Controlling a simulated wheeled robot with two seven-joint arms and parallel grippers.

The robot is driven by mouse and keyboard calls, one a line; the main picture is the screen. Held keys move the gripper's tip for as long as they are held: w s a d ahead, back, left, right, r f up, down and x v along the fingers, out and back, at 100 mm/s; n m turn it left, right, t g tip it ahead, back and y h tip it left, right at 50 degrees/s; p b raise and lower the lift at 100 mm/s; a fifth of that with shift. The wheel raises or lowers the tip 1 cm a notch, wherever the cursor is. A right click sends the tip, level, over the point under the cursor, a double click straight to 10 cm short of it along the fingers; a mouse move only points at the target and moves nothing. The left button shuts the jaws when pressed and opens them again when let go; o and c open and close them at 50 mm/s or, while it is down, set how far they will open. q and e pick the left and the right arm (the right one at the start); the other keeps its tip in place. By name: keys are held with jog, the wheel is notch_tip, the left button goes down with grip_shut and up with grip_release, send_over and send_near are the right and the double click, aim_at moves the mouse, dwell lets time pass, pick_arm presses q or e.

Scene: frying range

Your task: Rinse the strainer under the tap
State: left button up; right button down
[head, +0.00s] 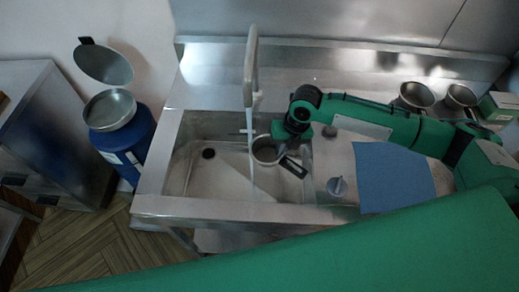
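The strainer (265,151), a round metal bowl, is at the right side of the sink basin (225,182). A black looped part, which looks like its handle, points down to the right. The pale tap (250,75) stands behind the basin, and a thin pale stream drops from it just at the strainer's left edge. I cannot tell whether the stream enters the bowl. My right gripper (286,148) reaches in from the right and appears shut on the strainer by its handle side; the fingertips are largely hidden. My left gripper is not in view.
A blue bin (125,150) with an open metal lid stands left of the sink. A blue cloth (393,178) and a small grey knob-like item (337,187) lie on the right counter. Two metal pans (416,96) and a green box (499,106) stand at the back right.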

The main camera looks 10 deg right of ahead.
jog(key=shift+s+d+p, duration=0.45)
jog(key=shift+s+d, duration=0.25)
jog(key=shift+s, duration=0.3)
jog(key=shift+s+d+p, duration=0.45)
jog(key=shift+s+d, duration=0.2)
jog(key=shift+s, duration=0.35)
jog(key=s+d+r+p, duration=0.2)
jog(key=s+r+p, duration=0.2)
jog(key=p, duration=0.1)
jog(key=shift+d, duration=0.4)
dwell(1.0)
